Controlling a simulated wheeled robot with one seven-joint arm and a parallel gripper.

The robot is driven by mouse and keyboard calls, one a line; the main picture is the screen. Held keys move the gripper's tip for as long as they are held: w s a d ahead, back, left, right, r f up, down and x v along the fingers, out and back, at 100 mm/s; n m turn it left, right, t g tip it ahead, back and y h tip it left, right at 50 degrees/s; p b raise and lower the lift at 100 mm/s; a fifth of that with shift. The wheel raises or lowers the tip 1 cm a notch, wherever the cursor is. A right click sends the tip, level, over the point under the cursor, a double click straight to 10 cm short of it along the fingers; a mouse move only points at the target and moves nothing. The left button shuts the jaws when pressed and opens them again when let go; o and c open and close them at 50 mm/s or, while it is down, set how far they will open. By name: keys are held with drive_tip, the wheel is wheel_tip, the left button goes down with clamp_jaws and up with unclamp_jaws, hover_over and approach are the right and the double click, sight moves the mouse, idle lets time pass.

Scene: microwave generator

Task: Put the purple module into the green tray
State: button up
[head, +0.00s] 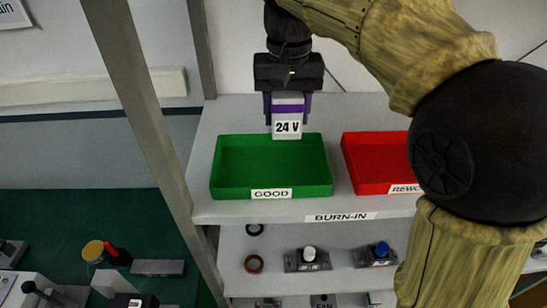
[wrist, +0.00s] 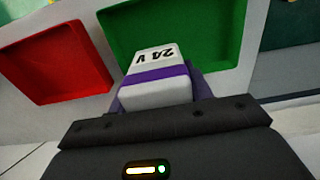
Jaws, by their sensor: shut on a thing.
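The module (head: 287,115) is a pale block with a purple band and a "24 V" label. It also shows in the wrist view (wrist: 157,72). My gripper (head: 288,108) is shut on the module, with a purple finger on each side of it. In the head view the module overlaps the back edge of the green tray (head: 232,180), which has a "GOOD" label on its front. The wrist view shows the green tray (wrist: 222,30) beyond the module. The tray looks empty where I can see it. The exact height of the module above the tray is hard to tell.
A red tray (head: 368,172) stands right of the green one, partly hidden by my arm, on the "BURN-IN" shelf (head: 290,209). A grey post (head: 145,110) rises at the left. A lower shelf holds small parts, including a blue-topped one (head: 381,252).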

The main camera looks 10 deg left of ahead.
sight(285, 136)
drive_tip(key=shift+s+r, duration=0.1)
drive_tip(key=shift+s, duration=0.15)
drive_tip(key=shift+w+f, duration=0.15)
drive_tip(key=shift+f, duration=0.25)
drive_tip(key=shift+f+p, duration=0.45)
drive_tip(key=shift+f, duration=2.15)
drive_tip(key=shift+f+p, duration=0.5)
drive_tip(key=shift+f, duration=1.55)
drive_tip(key=shift+f, duration=0.1)
drive_tip(key=o, duration=1.2)
